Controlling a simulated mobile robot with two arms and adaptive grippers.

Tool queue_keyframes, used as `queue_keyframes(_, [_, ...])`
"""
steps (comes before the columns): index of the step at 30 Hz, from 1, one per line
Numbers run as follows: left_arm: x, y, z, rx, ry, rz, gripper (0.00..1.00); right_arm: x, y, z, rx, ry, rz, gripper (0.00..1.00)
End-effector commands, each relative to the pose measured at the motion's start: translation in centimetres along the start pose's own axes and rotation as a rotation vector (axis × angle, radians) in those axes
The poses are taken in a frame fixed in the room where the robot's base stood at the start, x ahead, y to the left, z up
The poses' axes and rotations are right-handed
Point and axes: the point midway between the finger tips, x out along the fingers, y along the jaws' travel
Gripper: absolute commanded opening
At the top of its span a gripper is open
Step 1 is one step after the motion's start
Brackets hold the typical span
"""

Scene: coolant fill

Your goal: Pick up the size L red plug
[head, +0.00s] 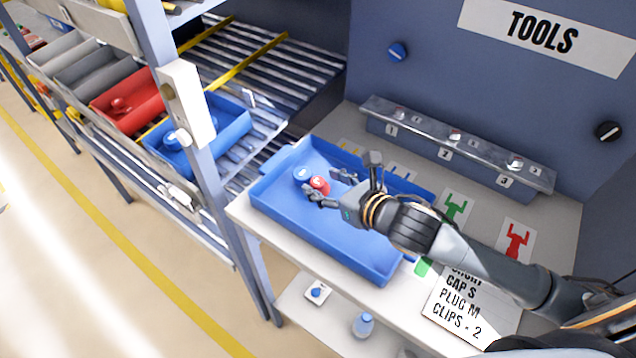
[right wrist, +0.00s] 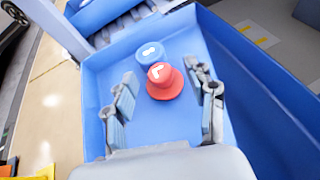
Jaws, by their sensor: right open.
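The red plug (head: 320,185) stands in the blue tray (head: 335,235) on the bench. In the right wrist view the red plug (right wrist: 163,82) has a wide base and a white L-shaped mark on top. A blue plug-like piece (head: 302,174) stands right behind it, and it also shows in the right wrist view (right wrist: 150,55). I cannot tell whether the two touch. My right gripper (head: 330,185) reaches into the tray from the right. My left gripper is not seen.
A sheet of text (head: 462,308) lies on the bench at the right front. A metal rail with numbered spots (head: 455,140) stands behind the tray. Red (head: 128,103) and blue (head: 225,122) bins sit on the rack at left, beyond a post (head: 188,105).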

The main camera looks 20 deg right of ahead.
Motion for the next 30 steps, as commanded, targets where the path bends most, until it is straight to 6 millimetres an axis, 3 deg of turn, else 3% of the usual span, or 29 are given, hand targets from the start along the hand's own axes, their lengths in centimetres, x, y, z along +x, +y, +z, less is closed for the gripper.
queue_keyframes(4, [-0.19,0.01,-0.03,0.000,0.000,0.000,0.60,1.21,0.13,0.01,0.001,0.000,0.003,0.56])
queue_keyframes(11, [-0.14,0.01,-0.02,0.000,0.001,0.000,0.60,1.30,0.11,-0.09,-0.001,0.001,0.003,0.56])
queue_keyframes(17, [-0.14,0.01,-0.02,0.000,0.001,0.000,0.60,1.28,0.10,-0.08,-0.001,0.000,0.002,0.15])
queue_keyframes(30, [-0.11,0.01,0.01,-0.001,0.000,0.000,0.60,1.00,0.07,0.04,-0.002,0.000,0.002,0.14])
